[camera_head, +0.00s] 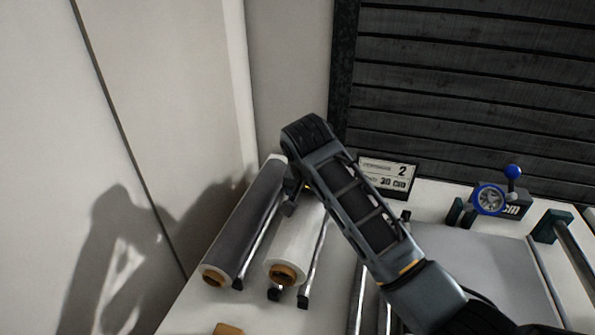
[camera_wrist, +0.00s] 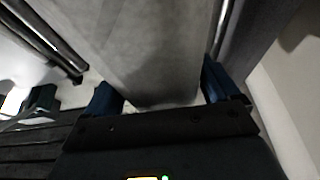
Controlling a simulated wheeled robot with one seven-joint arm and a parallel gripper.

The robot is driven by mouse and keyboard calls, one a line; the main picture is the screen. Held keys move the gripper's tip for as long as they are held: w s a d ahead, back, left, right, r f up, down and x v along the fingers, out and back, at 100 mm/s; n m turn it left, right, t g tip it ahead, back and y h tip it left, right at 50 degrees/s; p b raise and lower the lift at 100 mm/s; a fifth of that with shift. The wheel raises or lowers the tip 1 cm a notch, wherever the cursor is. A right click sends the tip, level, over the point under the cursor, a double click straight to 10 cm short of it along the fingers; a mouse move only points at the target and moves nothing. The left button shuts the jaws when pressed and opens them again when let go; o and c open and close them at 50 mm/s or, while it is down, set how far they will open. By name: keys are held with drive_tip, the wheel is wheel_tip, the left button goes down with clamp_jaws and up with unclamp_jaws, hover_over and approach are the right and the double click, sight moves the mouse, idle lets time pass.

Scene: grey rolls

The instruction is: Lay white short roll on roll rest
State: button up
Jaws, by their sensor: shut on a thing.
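The white roll (camera_head: 296,243) with a brown core end lies lengthwise along the metal bars of a roll rest (camera_head: 314,266), at the lower middle of the head view. My gripper (camera_head: 300,200) is at its far part, mostly hidden behind my own arm. In the wrist view the roll (camera_wrist: 160,45) fills the space between the two blue fingers of my gripper (camera_wrist: 160,92), which is shut on it. A bar of the rest (camera_wrist: 221,28) runs close along the roll's right side there. I cannot tell whether the roll touches the bars.
A grey roll (camera_head: 245,220) with a brown core lies close by on the left, near the wall. A sign (camera_head: 388,174) and a device with a blue wheel (camera_head: 489,199) stand at the back. More metal bars (camera_head: 357,300) and a grey surface (camera_head: 485,262) lie right.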

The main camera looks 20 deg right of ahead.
drive_tip(key=shift+w+f, duration=0.1)
drive_tip(key=shift+w, duration=0.45)
drive_tip(key=shift+f, duration=0.6)
drive_tip(key=shift+f+b, duration=2.3)
drive_tip(key=shift+f, duration=1.6)
drive_tip(key=o, duration=1.1)
drive_tip(key=shift+s, duration=0.1)
drive_tip(key=shift+o, duration=0.2)
drive_tip(key=shift+v, duration=3.9)
